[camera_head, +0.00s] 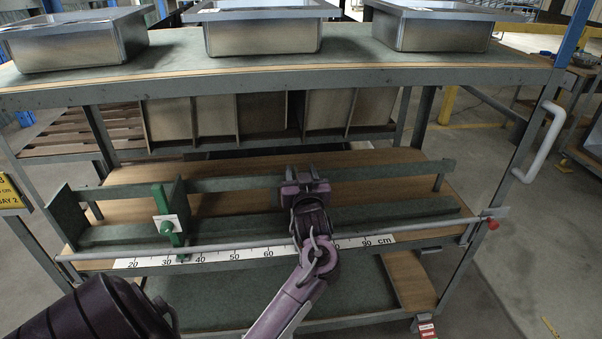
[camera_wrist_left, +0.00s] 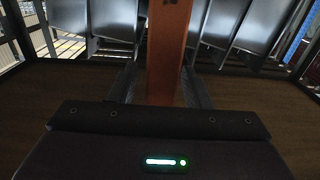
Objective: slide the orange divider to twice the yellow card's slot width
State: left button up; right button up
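My left gripper (camera_head: 306,178) is over the middle shelf of the rack, reaching in from the front. In the left wrist view, the upright orange divider (camera_wrist_left: 168,50) stands between its two fingers, with a gap showing on the left side, so the gripper looks open around it. In the head view my gripper and arm hide the divider, around the 70 cm part of the scale (camera_head: 233,257). A yellow card (camera_head: 12,193) hangs at the far left; its slot width is not readable. My right gripper is not in view.
A green divider (camera_head: 164,212) with a white tag stands left, near 35 cm. A grey front rod (camera_head: 220,245) ends at a red knob (camera_head: 493,224). A green end plate (camera_head: 68,215) closes the left.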

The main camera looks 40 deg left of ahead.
pick_arm(q)
jog(key=v, duration=0.8)
jog(key=shift+b, duration=0.4)
